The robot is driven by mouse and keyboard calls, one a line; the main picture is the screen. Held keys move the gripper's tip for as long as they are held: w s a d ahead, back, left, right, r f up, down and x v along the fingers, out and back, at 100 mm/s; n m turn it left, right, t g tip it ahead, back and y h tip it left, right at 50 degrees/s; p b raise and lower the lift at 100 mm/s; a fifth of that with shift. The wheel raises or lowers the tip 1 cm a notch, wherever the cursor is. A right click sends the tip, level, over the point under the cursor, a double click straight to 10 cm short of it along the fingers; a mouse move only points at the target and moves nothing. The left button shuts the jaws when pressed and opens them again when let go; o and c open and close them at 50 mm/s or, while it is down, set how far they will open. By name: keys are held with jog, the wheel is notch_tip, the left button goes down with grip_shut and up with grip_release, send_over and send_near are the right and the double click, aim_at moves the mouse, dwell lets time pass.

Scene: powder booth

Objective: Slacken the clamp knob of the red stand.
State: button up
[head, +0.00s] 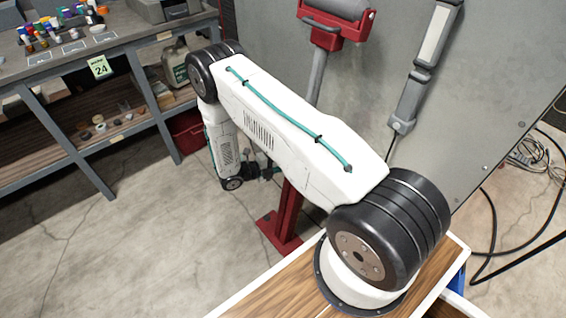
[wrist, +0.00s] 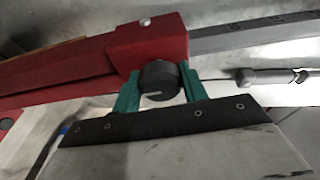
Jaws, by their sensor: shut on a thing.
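The red stand (head: 291,205) rises from a flat red foot on the floor, behind my arm in the head view. A grey post comes out of it and carries a red head at the top. In the wrist view the red stand (wrist: 150,47) runs across the picture, with the grey scale bar (wrist: 245,33) coming out of its collar. The black clamp knob (wrist: 159,79) sits at the collar, with a pale line on its face. My gripper (wrist: 160,88) has its green fingers on either side of the knob, shut on it. In the head view my arm hides the knob.
A workbench (head: 75,62) with small coloured bottles and a "24" tag stands at the left. A grey panel wall (head: 430,130) is close behind the stand. Black cables (head: 490,230) lie on the floor at the right. Bare floor is open at the left.

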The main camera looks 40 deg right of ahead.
jog(key=shift+n, duration=1.1)
jog(key=o, duration=1)
jog(key=shift+c, duration=0.2)
jog(key=shift+a, duration=0.15)
jog(key=f+v, duration=0.1)
jog(key=v, duration=0.6)
jog(key=shift+a+r, duration=0.3)
jog(key=shift+r, duration=0.05)
jog(key=shift+w, duration=0.1)
